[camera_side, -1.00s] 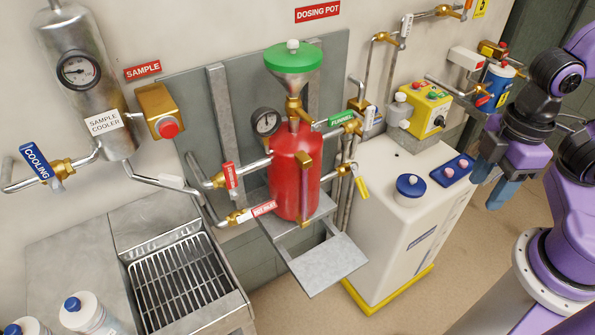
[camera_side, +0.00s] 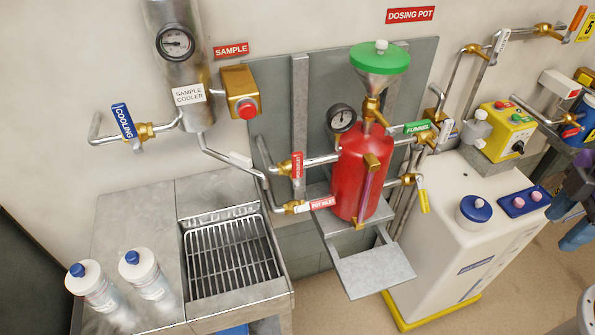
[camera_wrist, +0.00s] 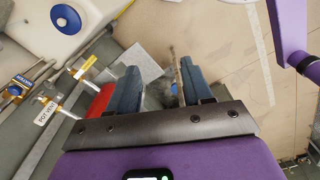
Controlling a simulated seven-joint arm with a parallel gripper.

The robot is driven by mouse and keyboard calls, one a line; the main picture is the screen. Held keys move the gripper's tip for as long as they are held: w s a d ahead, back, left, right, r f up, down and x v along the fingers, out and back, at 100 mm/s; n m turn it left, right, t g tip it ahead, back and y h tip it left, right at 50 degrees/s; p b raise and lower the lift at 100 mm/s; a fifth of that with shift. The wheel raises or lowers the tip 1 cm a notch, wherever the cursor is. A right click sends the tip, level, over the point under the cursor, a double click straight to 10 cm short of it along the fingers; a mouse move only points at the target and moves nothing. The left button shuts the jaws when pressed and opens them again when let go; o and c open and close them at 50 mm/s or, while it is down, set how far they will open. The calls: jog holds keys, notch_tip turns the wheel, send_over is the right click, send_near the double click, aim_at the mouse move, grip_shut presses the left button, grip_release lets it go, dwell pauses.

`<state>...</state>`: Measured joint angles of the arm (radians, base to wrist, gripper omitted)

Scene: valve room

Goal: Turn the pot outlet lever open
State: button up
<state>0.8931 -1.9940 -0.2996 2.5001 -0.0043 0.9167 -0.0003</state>
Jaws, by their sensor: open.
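The pot outlet lever (camera_side: 298,167) appears to be the upright red handle, its small print hard to read, on a brass valve left of the red dosing pot (camera_side: 360,178). It stands across its roughly horizontal pipe. The red lever marked POT INLET (camera_side: 322,203) sits lower, roughly along its pipe. My gripper (camera_side: 573,222) is at the right edge, partly cut off, far from both levers. In the wrist view, my gripper (camera_wrist: 160,80) has its two blue fingers apart with nothing held. The red pot's edge (camera_wrist: 98,103) shows left of them; the outlet lever is not identifiable there.
A white tank (camera_side: 450,225) with a blue cap (camera_side: 475,210) stands between my gripper and the pot. A yellow lever (camera_side: 423,198) and green FUNNEL lever (camera_side: 417,127) project right of the pot. A grey shelf (camera_side: 375,270) juts out below. A sink grate (camera_side: 232,255) lies left.

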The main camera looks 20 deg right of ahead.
jog(key=w+a+f+n+t+h, duration=0.2)
jog(key=w+a+n+t+h, duration=0.1)
jog(key=w+n+h, duration=0.4)
jog(key=n+t+y, duration=0.7)
jog(key=n+t, duration=0.8)
jog(key=n, duration=0.1)
send_near(298, 161)
jog(key=w, duration=1)
jog(key=shift+w, duration=0.35)
jog(key=shift+c, duration=0.3)
grip_shut()
